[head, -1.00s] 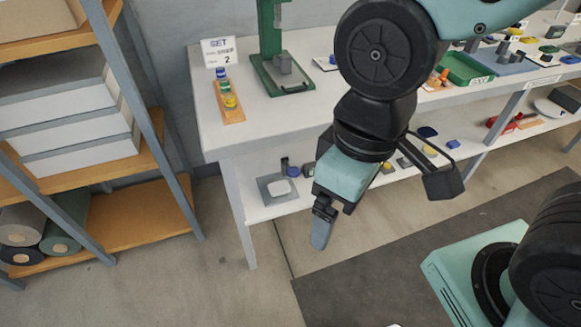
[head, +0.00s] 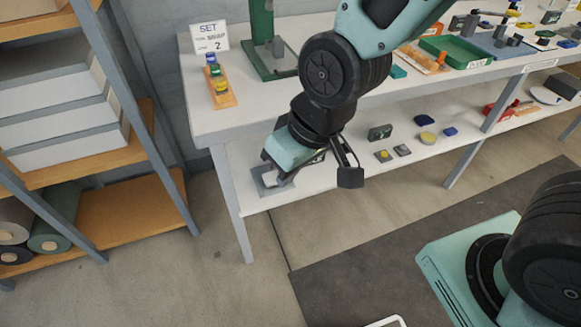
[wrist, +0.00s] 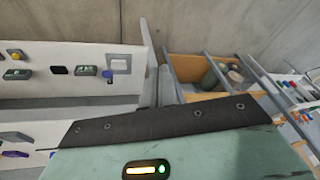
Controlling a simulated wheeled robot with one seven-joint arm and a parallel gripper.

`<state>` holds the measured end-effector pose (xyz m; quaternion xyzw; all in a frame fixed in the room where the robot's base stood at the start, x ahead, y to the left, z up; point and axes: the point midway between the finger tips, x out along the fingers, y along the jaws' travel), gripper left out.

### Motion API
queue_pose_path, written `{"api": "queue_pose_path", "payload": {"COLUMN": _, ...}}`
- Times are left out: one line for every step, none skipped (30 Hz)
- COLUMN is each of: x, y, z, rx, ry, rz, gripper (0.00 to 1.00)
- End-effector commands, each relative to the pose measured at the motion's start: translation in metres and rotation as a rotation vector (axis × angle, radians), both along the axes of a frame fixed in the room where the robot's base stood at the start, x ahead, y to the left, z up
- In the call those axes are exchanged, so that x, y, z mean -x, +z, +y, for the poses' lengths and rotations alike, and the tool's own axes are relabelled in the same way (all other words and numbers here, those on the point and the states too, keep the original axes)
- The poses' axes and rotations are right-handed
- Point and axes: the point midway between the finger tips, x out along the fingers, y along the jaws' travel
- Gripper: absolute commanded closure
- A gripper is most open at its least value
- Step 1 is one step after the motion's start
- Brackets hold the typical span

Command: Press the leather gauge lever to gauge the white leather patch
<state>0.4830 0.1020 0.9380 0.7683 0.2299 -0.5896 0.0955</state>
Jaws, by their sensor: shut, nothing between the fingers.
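The leather gauge (head: 257,180) is a grey plate at the left end of the lower shelf, partly covered by my gripper in the head view. The white leather patch (head: 271,178) lies on it. In the wrist view the gauge (wrist: 119,51) shows whole, with the pale patch (wrist: 119,63) on it. A blue round pad (wrist: 107,74) at its edge looks like the lever's end; the lever is hidden in the head view. My gripper (head: 268,161) is shut and empty, in front of or above the gauge. Its fingertips are mostly hidden, and I cannot tell whether it touches anything.
The lower shelf (head: 340,170) holds several small blocks and discs right of the gauge. The tabletop (head: 212,120) overhangs it, with a green press (head: 265,62) and an orange strip of coloured pots (head: 222,92). A table leg (head: 232,215) stands left; an orange-shelved rack (head: 130,215) is beyond.

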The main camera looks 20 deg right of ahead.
Motion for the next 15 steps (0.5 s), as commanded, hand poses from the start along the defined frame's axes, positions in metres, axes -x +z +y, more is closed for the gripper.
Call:
{"api": "queue_pose_path", "payload": {"x": -0.016, "y": -0.029, "z": 0.003, "rx": -0.025, "ry": -0.04, "rz": -0.026, "gripper": 1.0}}
{"api": "queue_pose_path", "payload": {"x": -0.027, "y": -0.039, "z": 0.004, "rx": -0.041, "ry": -0.065, "rz": -0.05, "gripper": 1.0}}
{"api": "queue_pose_path", "payload": {"x": -0.041, "y": -0.052, "z": 0.005, "rx": -0.062, "ry": -0.098, "rz": -0.082, "gripper": 1.0}}
{"api": "queue_pose_path", "payload": {"x": -0.052, "y": -0.062, "z": 0.005, "rx": -0.077, "ry": -0.123, "rz": -0.107, "gripper": 1.0}}
{"api": "queue_pose_path", "payload": {"x": -0.063, "y": -0.071, "z": 0.005, "rx": -0.09, "ry": -0.149, "rz": -0.134, "gripper": 1.0}}
{"api": "queue_pose_path", "payload": {"x": -0.076, "y": -0.085, "z": 0.004, "rx": -0.106, "ry": -0.181, "rz": -0.17, "gripper": 1.0}}
{"api": "queue_pose_path", "payload": {"x": -0.086, "y": -0.095, "z": 0.002, "rx": -0.116, "ry": -0.205, "rz": -0.198, "gripper": 1.0}}
{"api": "queue_pose_path", "payload": {"x": -0.096, "y": -0.105, "z": 0.0, "rx": -0.126, "ry": -0.229, "rz": -0.225, "gripper": 1.0}}
{"api": "queue_pose_path", "payload": {"x": -0.109, "y": -0.117, "z": -0.003, "rx": -0.137, "ry": -0.259, "rz": -0.265, "gripper": 1.0}}
{"api": "queue_pose_path", "payload": {"x": -0.118, "y": -0.127, "z": -0.006, "rx": -0.144, "ry": -0.28, "rz": -0.294, "gripper": 1.0}}
{"api": "queue_pose_path", "payload": {"x": -0.127, "y": -0.137, "z": -0.01, "rx": -0.151, "ry": -0.301, "rz": -0.325, "gripper": 1.0}}
{"api": "queue_pose_path", "payload": {"x": -0.138, "y": -0.149, "z": -0.015, "rx": -0.157, "ry": -0.328, "rz": -0.368, "gripper": 1.0}}
{"api": "queue_pose_path", "payload": {"x": -0.146, "y": -0.159, "z": -0.019, "rx": -0.162, "ry": -0.346, "rz": -0.4, "gripper": 1.0}}
{"api": "queue_pose_path", "payload": {"x": -0.154, "y": -0.168, "z": -0.024, "rx": -0.165, "ry": -0.365, "rz": -0.433, "gripper": 1.0}}
{"api": "queue_pose_path", "payload": {"x": -0.164, "y": -0.179, "z": -0.03, "rx": -0.169, "ry": -0.386, "rz": -0.479, "gripper": 1.0}}
